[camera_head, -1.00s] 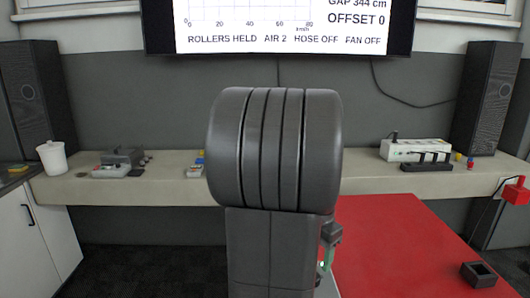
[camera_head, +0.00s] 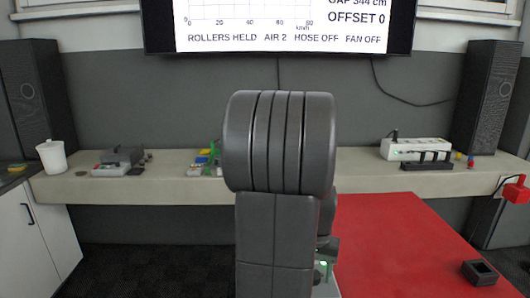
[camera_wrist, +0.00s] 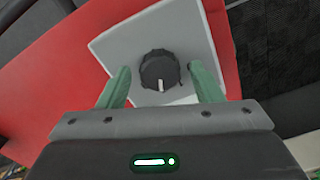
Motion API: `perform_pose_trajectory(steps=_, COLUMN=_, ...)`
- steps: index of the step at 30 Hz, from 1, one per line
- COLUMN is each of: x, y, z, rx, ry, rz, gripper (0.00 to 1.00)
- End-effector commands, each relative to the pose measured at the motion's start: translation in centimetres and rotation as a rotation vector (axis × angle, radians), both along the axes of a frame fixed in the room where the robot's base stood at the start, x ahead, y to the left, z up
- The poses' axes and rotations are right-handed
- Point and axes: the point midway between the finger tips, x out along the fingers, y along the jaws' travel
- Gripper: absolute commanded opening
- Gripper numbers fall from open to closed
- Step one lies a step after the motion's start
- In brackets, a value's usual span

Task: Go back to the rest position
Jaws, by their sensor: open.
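In the wrist view my gripper (camera_wrist: 163,88) is open, with its two green fingers apart. A black knob (camera_wrist: 160,70) with a white pointer mark shows between the fingers, on a light grey panel (camera_wrist: 122,50). The fingers look clear of the knob on both sides, though the depth is hard to judge. In the head view my dark arm fills the middle and hides the knob; my gripper's fingers do not show clearly there.
A red surface (camera_head: 400,245) lies right of my arm, with a black square holder (camera_head: 479,273) on it. A long shelf (camera_head: 370,180) behind carries a power strip (camera_head: 414,149), a white cup (camera_head: 52,156) and small items. A screen (camera_head: 280,25) hangs above. Dark floor is free at left.

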Motion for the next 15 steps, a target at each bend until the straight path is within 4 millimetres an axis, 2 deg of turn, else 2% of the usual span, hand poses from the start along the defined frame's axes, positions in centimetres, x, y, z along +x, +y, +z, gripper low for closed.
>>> perform_pose_trajectory(steps=15, x=-0.01, y=0.03, z=-0.07, rx=0.000, ry=0.001, rz=0.426, gripper=0.59)
